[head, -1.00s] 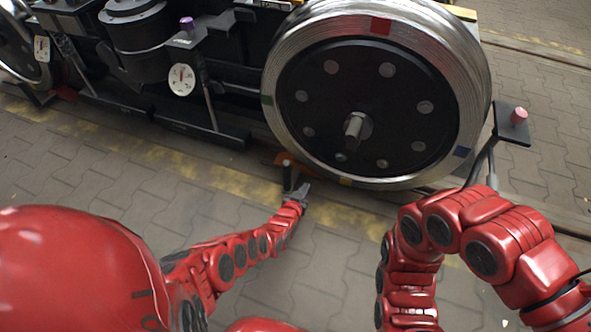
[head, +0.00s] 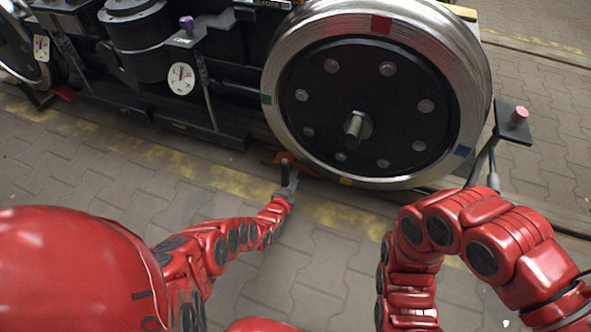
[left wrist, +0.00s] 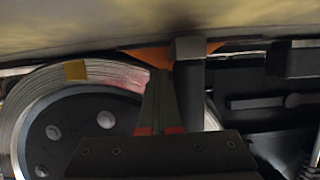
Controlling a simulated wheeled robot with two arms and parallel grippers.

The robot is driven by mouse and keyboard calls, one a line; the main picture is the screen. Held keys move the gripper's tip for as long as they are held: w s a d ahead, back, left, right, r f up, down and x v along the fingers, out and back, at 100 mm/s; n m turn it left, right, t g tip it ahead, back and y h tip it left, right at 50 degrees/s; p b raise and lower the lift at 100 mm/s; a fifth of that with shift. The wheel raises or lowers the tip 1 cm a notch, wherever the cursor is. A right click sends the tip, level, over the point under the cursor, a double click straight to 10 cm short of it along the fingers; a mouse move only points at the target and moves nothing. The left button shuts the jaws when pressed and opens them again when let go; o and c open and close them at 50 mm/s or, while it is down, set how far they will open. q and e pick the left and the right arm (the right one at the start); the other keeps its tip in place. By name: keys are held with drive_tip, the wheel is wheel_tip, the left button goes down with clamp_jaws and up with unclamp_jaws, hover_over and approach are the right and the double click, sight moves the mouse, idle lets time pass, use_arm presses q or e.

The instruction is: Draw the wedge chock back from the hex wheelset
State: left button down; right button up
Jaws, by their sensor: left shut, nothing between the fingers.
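The hex wheelset (head: 372,138) is the big steel wheel with a black disc and a hexagonal hub, right of centre in the head view. The orange wedge chock (head: 283,157) lies low at the left of its tread, by the rail. A grey upright post (left wrist: 189,85) stands at the chock, which also shows in the left wrist view (left wrist: 150,55). My left gripper (head: 291,184) is shut and empty, right beside the post; whether it touches is unclear. Its fingers (left wrist: 159,95) partly cover the chock in the wrist view.
A second wheel (head: 18,52) with a red chock (head: 65,93) stands at far left. A dial gauge (head: 181,78) and black step bars (head: 203,133) line the bogie. A small stand with a pink knob (head: 519,116) is at right. Paving (head: 120,170) in front is clear.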

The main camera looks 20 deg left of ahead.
sight(284, 182)
use_arm(q)
drive_tip(key=shift+a, duration=0.1)
drive_tip(key=shift+a+b, duration=0.7)
drive_tip(key=shift+a, duration=1.25)
drive_tip(key=shift+a+f, duration=0.1)
drive_tip(key=shift+w+a+b, duration=0.15)
drive_tip(key=shift+a+b, duration=0.35)
drive_tip(key=shift+a, duration=0.5)
drive_tip(key=shift+d+r+p, duration=0.2)
drive_tip(key=shift+d+p, duration=0.7)
drive_tip(key=shift+d, duration=0.35)
drive_tip(key=shift+d+f+p, duration=0.1)
drive_tip(key=shift+d+p, duration=0.4)
drive_tip(key=shift+d, duration=0.85)
